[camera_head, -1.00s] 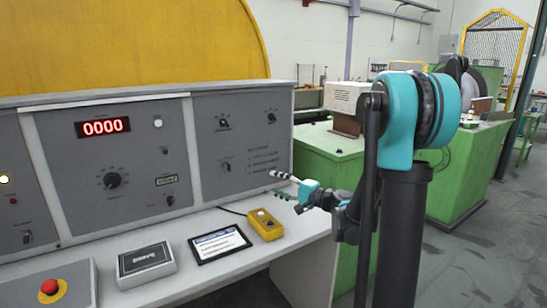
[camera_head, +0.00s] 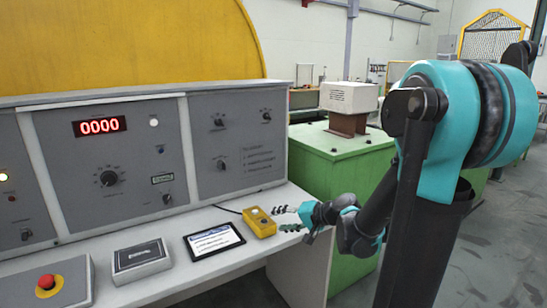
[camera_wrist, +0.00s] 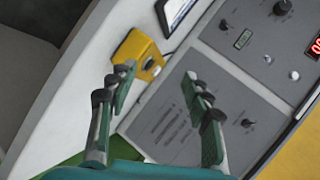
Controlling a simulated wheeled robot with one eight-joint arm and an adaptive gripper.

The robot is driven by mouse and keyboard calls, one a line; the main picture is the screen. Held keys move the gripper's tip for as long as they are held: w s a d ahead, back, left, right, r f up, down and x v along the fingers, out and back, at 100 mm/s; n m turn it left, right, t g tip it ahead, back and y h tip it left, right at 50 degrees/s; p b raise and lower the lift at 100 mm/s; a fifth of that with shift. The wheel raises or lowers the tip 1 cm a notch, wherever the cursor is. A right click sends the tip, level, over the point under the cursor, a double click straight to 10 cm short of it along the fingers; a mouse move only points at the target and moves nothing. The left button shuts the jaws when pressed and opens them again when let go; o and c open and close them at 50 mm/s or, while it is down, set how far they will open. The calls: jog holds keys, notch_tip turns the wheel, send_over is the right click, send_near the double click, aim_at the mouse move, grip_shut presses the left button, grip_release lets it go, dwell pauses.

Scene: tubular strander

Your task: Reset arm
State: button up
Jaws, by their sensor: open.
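My gripper (camera_head: 285,218) is open and empty in the head view. It is above the right end of the white desk, just right of the yellow control box (camera_head: 259,222). In the wrist view my gripper (camera_wrist: 160,85) shows two spread fingers with nothing between them but the desk and the grey panel. The yellow box (camera_wrist: 138,54) appears near the left fingertip there; whether they touch cannot be told. My teal arm rises at the right of the head view.
The grey control panel (camera_head: 105,155) with a red 0000 display stands behind the desk (camera_head: 212,277). A tablet (camera_head: 213,242), a grey box (camera_head: 142,261) and a red emergency button (camera_head: 47,282) lie left of the yellow box. A green machine (camera_head: 335,175) stands behind the arm.

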jog(key=s+d+f+n+g+h, duration=0.1)
jog(key=s+d+f+h, duration=0.4)
jog(key=s+d, duration=0.3)
jog(key=s+d+f+n+g+h, duration=0.2)
jog(key=s+d+f+h, duration=0.3)
jog(key=s+d, duration=0.3)
jog(key=shift+s+d+f+n, duration=0.2)
jog(key=shift+s+f+n, duration=0.1)
jog(key=shift+s+f, duration=0.65)
jog(key=shift+r, duration=0.1)
